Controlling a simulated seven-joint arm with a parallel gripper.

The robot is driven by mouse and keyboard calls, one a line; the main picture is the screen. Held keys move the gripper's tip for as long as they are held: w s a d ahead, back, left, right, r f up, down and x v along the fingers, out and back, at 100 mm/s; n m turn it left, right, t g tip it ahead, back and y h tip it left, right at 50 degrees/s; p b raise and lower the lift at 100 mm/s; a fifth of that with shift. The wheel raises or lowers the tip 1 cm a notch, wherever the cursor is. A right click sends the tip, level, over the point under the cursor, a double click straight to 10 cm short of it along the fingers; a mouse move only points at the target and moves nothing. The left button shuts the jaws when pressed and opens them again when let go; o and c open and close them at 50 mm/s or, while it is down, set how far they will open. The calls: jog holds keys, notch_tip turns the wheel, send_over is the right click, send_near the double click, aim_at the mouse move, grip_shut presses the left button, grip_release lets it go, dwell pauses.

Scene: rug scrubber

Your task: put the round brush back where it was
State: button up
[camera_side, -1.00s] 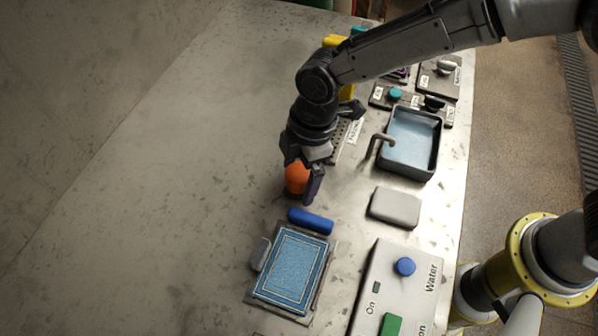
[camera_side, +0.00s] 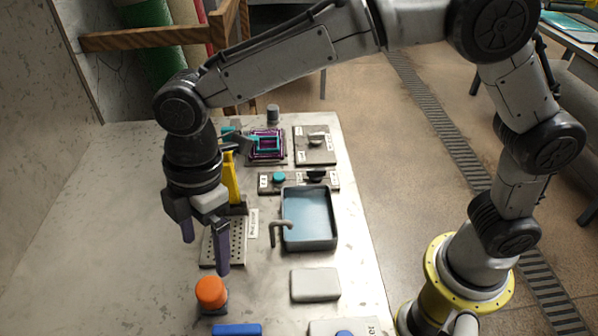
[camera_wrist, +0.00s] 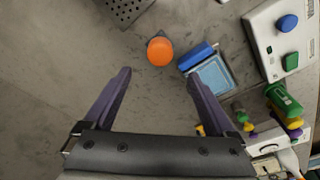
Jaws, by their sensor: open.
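The round brush, with a round orange top (camera_side: 211,292) and a dark lower part, stands on the bench in front of the perforated plate (camera_side: 209,252). In the wrist view its orange top (camera_wrist: 160,52) shows beyond and between my fingertips. My gripper (camera_side: 205,252) is open and empty, raised above the bench and apart from the brush. Both fingers also show in the wrist view (camera_wrist: 159,77), spread wide with nothing between them. The perforated plate carries a small label, too blurred to read, and my fingers hide part of it.
A blue block (camera_side: 237,330) lies just in front of the brush, beside the light-blue rug (camera_wrist: 212,78). A sink basin (camera_side: 309,243) with a tap and a grey block (camera_side: 315,285) are to the right. A yellow upright tool (camera_side: 231,178) stands behind my gripper. The bench's left side is clear.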

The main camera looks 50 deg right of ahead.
jog(key=s+d+r+m+t, duration=0.1)
jog(key=d+r+m, duration=0.3)
jog(key=d, duration=0.5)
jog(key=s+d+r+m+t, duration=0.15)
jog(key=d+r+m, duration=0.3)
jog(key=d, duration=0.55)
jog(key=s+d+f+m+t+h, duration=0.1)
jog(key=s+d+f+m+t, duration=0.1)
jog(key=s+d+m, duration=0.7)
jog(key=s+d+t, duration=0.1)
jog(key=s+d, duration=0.3)
jog(key=d, duration=0.1)
jog(key=shift+s+d+h, duration=0.25)
jog(key=shift+s+h, duration=0.05)
jog(key=shift+h, duration=0.1)
jog(key=shift+m, duration=0.25)
